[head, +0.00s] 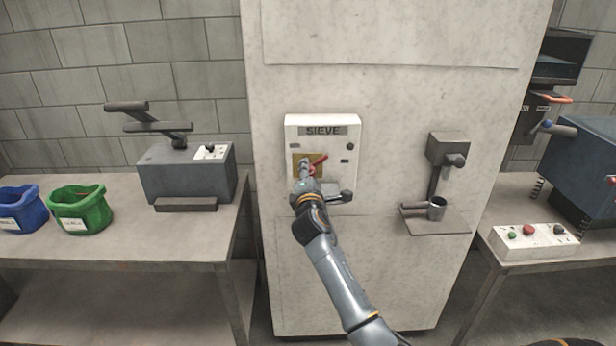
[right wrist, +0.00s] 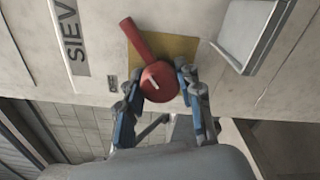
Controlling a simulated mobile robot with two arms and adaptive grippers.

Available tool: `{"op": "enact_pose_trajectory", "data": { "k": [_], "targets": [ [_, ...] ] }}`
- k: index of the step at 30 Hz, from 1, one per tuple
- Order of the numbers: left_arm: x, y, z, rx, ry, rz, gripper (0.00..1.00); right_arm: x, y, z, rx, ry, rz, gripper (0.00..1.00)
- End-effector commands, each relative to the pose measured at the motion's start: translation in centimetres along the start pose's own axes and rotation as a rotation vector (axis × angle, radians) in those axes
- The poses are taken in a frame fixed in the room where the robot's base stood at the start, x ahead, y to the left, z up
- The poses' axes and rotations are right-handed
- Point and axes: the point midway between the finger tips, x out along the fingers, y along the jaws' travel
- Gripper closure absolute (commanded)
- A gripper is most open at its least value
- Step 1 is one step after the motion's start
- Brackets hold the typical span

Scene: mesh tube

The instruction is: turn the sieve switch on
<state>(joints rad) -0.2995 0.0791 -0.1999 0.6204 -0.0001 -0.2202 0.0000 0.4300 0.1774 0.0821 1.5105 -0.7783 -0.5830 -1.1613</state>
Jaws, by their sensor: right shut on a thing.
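The white sieve switch box (head: 345,160) is fixed to the pale wall panel, with a dark "SIEVE" label (head: 323,131) at its top. Its red rotary switch (head: 320,160) sits on a yellow plate (head: 297,160), with its lever pointing up and right in the head view. In the right wrist view the red switch (right wrist: 158,80) shows its round hub and lever close up. My right gripper (head: 307,172) is shut on the red switch, its blue fingers (right wrist: 160,88) on either side of the hub. My left gripper is out of view.
A grey ledge (head: 339,196) juts from the lower box beside my gripper. A dark wall device with a metal cup (head: 437,208) is to the right. Tables flank the panel, with green (head: 82,208) and blue (head: 22,208) bins left and a button box (head: 534,240) right.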

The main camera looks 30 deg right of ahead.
Motion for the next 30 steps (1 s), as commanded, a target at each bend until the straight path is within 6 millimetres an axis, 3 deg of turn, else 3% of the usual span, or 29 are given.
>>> {"op": "enact_pose_trajectory", "data": {
  "k": [15, 30],
  "targets": [
    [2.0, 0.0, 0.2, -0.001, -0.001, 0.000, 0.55, 0.0, -0.2, -0.1, 0.453, -0.001, -0.002, 0.96],
    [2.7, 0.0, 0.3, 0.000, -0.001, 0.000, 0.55, 0.0, -0.1, 0.0, 0.647, -0.001, -0.002, 0.96]
  ]
}}
